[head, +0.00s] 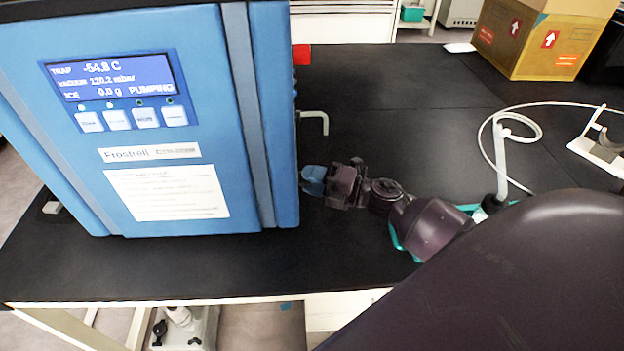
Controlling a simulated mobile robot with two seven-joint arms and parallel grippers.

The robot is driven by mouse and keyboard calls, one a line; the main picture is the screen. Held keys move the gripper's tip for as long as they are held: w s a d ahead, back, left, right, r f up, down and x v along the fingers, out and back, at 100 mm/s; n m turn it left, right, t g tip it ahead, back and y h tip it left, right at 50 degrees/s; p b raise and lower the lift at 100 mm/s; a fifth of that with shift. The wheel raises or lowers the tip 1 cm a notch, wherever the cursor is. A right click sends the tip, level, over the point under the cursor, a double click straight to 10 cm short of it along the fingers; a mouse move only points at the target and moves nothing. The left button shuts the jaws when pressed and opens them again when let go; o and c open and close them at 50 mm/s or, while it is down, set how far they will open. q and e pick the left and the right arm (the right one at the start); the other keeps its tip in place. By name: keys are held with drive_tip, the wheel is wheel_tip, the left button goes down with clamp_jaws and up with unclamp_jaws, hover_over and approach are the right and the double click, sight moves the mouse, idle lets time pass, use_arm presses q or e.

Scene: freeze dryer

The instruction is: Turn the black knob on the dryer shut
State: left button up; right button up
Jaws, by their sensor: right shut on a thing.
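The blue freeze dryer (150,120) stands on the left of the black bench. Its screen reads -54.8 C, 120.2 mbar and PUMPING. My right gripper (313,180) reaches in from the right, its blue fingertips against the dryer's right side, low down. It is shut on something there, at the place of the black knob. The knob itself is hidden by the fingers and the dryer's edge, so its angle cannot be told. My left gripper is not in view.
A pale bent tube (315,118) sticks out of the dryer's right side, behind the gripper. A white hose (486,140) and a white stand (600,152) are at the right. A cardboard box (532,48) stands at the back right. The bench middle is clear.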

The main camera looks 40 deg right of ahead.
drive_tip(key=shift+f, duration=0.1)
drive_tip(key=o, duration=0.9)
drive_tip(key=v, duration=1)
drive_tip(key=shift+s+d+b, duration=0.2)
drive_tip(key=shift+s+b, duration=0.15)
drive_tip(key=shift+a, duration=0.1)
